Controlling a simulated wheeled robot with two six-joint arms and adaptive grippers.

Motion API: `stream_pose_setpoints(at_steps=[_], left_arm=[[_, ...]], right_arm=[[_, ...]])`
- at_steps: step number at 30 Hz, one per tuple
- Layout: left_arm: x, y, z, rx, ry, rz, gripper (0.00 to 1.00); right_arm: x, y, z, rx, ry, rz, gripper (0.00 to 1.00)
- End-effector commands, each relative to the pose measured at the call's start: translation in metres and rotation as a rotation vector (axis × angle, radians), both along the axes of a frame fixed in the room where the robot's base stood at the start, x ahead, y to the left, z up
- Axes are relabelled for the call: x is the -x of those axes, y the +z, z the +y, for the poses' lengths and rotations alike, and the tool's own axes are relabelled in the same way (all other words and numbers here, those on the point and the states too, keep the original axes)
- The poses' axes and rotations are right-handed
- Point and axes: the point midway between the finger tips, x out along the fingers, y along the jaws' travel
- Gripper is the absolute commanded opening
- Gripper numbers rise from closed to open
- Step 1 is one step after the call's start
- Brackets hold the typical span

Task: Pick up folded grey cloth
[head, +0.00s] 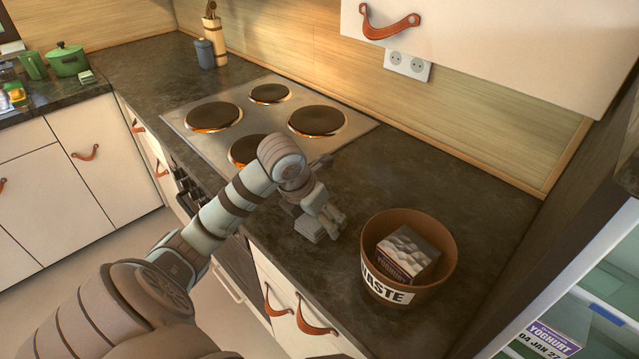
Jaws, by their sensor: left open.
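The folded grey cloth (309,231) is a small, layered grey block on the dark worktop, between the hob and the waste bowl. My left gripper (329,225) is open and right at the cloth, with its fingers pointing down over the cloth's right side. The gripper hides part of the cloth. I cannot tell whether the fingers touch it. My right gripper is not in view.
A brown bowl labelled WASTE (440,279) holds a yoghurt carton (409,252) close to the right. The hob (352,127) lies behind my arm. Worktop (440,180) behind the bowl is clear. An open fridge with labelled yoghurt (548,341) stands at the lower right.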

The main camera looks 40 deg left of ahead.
Motion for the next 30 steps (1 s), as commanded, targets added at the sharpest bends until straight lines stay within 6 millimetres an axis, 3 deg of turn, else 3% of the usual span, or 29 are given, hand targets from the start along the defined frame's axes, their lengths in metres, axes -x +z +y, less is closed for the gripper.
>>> stream_pose_setpoints(at_steps=[4, 12, 23, 26, 30], left_arm=[[0.0, 0.0, 0.0, 0.0, 0.0, 0.0, 0.74], [0.0, 0.0, 0.0, 0.0, 0.0, 0.0, 0.31], [0.0, 0.005, 0.0, 0.0, 0.0, 0.001, 0.3], [-0.001, 0.018, 0.0, -0.001, 0.0, -0.004, 0.3], [-0.002, 0.059, 0.0, -0.001, -0.001, -0.008, 0.3]], right_arm=[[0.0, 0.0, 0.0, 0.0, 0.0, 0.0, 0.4], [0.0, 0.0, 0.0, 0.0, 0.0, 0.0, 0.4], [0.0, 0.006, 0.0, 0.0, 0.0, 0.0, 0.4], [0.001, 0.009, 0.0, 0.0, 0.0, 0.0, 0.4], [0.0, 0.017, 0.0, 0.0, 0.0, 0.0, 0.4]])
